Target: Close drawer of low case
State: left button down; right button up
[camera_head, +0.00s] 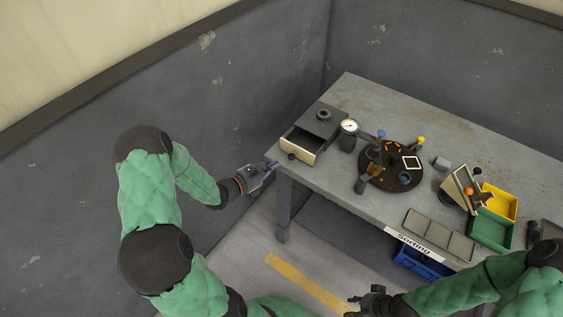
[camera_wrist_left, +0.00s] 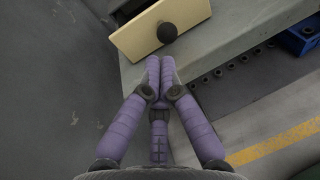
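The low case (camera_head: 322,120) is a grey box at the table's left corner. Its drawer (camera_head: 306,135) stands open toward the front left, with a cream front panel (camera_head: 301,150) and a round black knob (camera_head: 291,156). In the left wrist view the panel (camera_wrist_left: 190,17) and knob (camera_wrist_left: 167,32) are just beyond the fingertips. My left gripper (camera_head: 274,164) is beside the table corner, left of the knob and seemingly apart from it. Its purple fingers (camera_wrist_left: 160,64) are together at the tips and empty. My right gripper (camera_head: 368,301) is low in front of the table; its fingers are unclear.
A dial gauge (camera_head: 349,127) stands right beside the case. A dark round tray (camera_head: 388,183) with small parts, yellow (camera_head: 500,200) and green bins (camera_head: 490,231) are farther right. The table edge (camera_wrist_left: 200,62) lies close to my left gripper. The floor left of the table is clear.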

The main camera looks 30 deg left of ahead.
aim_at(291, 145)
pick_arm(q)
jog(key=b+x, duration=0.1)
jog(key=x, duration=0.3)
jog(key=shift+w, duration=0.2)
jog(key=w, duration=0.3)
jog(key=w+b, duration=0.1)
jog(key=w, duration=0.4)
jog(key=shift+w+d+f, duration=0.1)
jog(key=shift+w+d, duration=0.25)
jog(key=shift+d, duration=0.05)
jog(key=shift+r, duration=0.25)
jog(key=shift+w+a, duration=0.1)
